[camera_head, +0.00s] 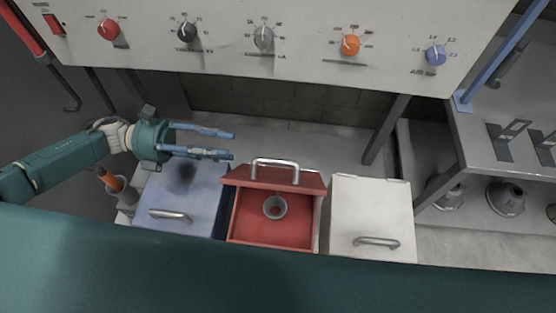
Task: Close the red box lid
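The red box (246,239) stands between a blue box and a white box, and it is open. Its red lid (310,181) is tilted up at the box's back edge, with a metal handle (276,162) along the top. A small grey round piece (274,208) lies inside on the red floor. My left gripper (233,145) has two blue fingers spread apart with nothing between them. In the picture it is above the blue box, with its tips just left of the red lid's handle. My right gripper is not in view.
The blue box (204,190) and the white box (370,200) have shut lids with handles. A panel with coloured knobs (280,38) spans the top. A metal table (500,140) with grey parts below stands right. An orange-topped object (111,181) is at left.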

